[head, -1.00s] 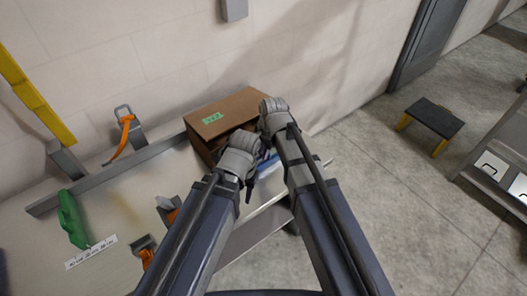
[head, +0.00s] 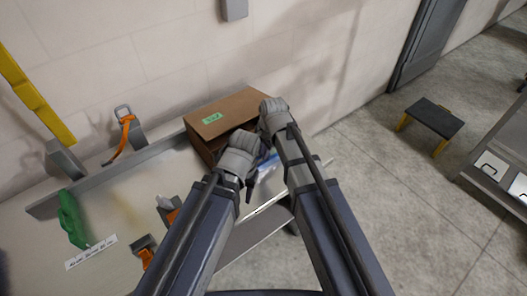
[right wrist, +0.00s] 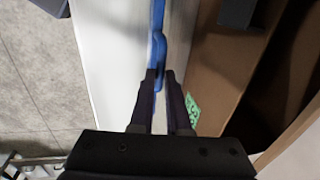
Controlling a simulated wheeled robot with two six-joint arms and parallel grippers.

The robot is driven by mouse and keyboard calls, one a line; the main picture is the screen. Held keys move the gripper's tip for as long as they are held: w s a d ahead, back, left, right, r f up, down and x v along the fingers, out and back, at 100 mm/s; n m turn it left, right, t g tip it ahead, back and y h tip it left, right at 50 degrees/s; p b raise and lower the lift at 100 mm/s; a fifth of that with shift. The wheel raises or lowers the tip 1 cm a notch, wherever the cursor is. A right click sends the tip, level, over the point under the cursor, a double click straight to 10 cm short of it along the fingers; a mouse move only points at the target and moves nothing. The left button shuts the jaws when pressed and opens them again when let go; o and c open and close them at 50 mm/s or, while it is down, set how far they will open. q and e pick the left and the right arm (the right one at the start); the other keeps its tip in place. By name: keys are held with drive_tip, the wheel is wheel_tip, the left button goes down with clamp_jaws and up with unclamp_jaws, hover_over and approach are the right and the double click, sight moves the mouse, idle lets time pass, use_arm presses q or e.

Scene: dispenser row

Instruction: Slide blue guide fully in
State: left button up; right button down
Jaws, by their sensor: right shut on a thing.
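The blue guide (right wrist: 158,40) is a narrow blue strip in the right wrist view. It runs along a pale surface beside a brown box. My right gripper (right wrist: 160,82) is shut on its near end, with one dark finger on each side. In the head view a small part of the blue guide (head: 268,166) shows between my arms, at the front of the box. My wrists hide most of it there, so how far in it sits cannot be told. My left wrist is just left of it, and its fingers are hidden or unclear.
The brown box (head: 238,104) with a green label stands at the bench's right end by the wall. Green (head: 72,220) and orange-handled (head: 122,135) fittings are on the bench to the left. A black step stool (head: 434,117) stands on open floor to the right.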

drive_tip(key=w+a, duration=0.2)
drive_tip(key=w, duration=0.1)
drive_tip(key=shift+w+a, duration=0.25)
drive_tip(key=c, duration=0.9)
unclamp_jaws()
drive_tip(key=r+p, duration=0.2)
drive_tip(key=s+r+p, duration=0.1)
drive_tip(key=r+p, duration=0.2)
drive_tip(key=d+r+p, duration=0.1)
drive_tip(key=r+p, duration=0.1)
drive_tip(key=shift+s+r+p, duration=0.2)
drive_tip(key=shift+r+p, duration=0.15)
